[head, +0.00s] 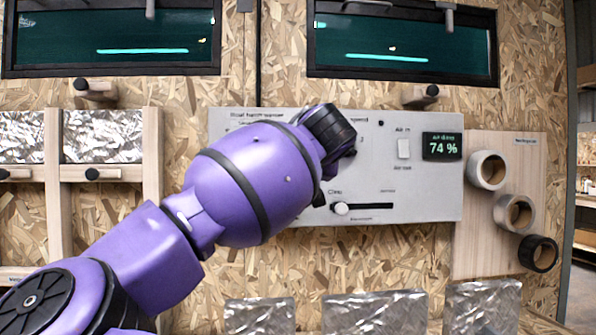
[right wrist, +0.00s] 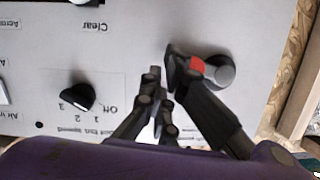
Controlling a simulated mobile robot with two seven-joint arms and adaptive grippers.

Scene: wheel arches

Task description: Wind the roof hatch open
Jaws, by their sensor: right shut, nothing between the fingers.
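The grey control panel (head: 420,190) is on the chipboard wall; its label at upper left, partly covered by my purple arm, appears to read "Roof hatch winder". In the right wrist view, where the panel (right wrist: 130,55) appears upside down, a grey round part (right wrist: 220,73), possibly the winder's hub, lies beside a small red piece (right wrist: 197,66). My right gripper (right wrist: 163,75) is shut and empty in front of the panel, just beside these parts. I cannot tell whether it touches them. In the head view the arm hides the winder and the gripper's fingers. My left gripper is not in view.
The fan speed knob (right wrist: 77,97) is close to the gripper. The panel also has a slider (head: 342,208), a white switch (head: 404,149) and a display (head: 442,146) reading 74 %. Tape rolls (head: 488,170) hang at right. Dark windows (head: 400,50) are above.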

